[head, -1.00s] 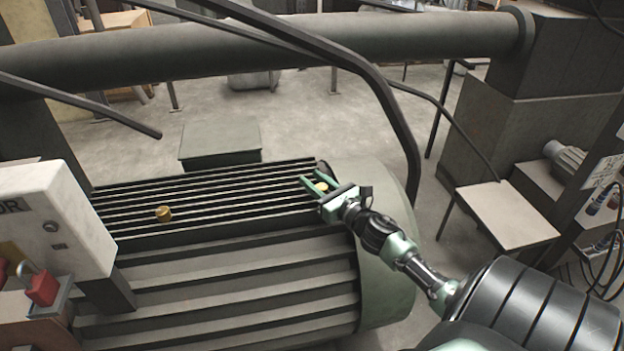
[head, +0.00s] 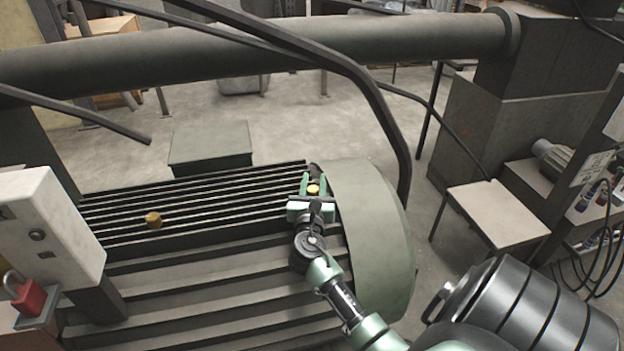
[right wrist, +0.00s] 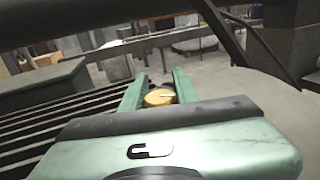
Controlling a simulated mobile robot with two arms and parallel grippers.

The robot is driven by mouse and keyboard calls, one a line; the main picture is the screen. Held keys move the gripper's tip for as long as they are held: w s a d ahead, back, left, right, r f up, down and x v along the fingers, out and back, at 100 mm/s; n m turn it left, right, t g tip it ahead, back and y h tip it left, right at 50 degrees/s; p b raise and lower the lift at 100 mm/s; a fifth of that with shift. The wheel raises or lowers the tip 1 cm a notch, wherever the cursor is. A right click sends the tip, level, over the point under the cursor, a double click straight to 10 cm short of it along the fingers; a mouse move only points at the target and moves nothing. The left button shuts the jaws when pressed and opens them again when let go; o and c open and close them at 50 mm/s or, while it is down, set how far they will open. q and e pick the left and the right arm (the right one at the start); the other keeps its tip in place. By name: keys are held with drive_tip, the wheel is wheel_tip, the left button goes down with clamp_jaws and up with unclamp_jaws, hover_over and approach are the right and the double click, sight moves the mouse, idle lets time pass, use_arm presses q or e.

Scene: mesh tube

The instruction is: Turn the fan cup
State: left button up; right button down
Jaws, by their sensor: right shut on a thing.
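A small brass cup (head: 313,190) stands on the ribbed motor top, by its rounded end cover. My right gripper (head: 313,182) is shut on it, with one green finger on each side. In the right wrist view the cup (right wrist: 160,96) sits between the two fingers and shows a pale line across its top. The cup's lower part is hidden there. A second brass cup (head: 153,220) stands on the ribs further left, with no gripper near it. My left gripper is not in view.
The rounded end cover (head: 368,235) is right of my right gripper. A dark bent pipe (head: 375,105) passes behind it. A pale control box (head: 45,230) with a red padlock (head: 30,297) stands at the left. A small table (head: 497,212) stands at the right.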

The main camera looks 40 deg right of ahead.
sight(312, 194)
drive_tip(key=shift+m+g+h, duration=0.3)
drive_tip(key=c, duration=1.1)
unclamp_jaws()
drive_tip(key=shift+o, duration=0.2)
drive_tip(key=v, duration=0.7)
drive_tip(key=shift+s+a+b, duration=0.1)
drive_tip(key=shift+s+b, duration=0.1)
drive_tip(key=shift+b, duration=0.15)
drive_tip(key=shift+s+a, duration=0.1)
drive_tip(key=shift+a, duration=0.05)
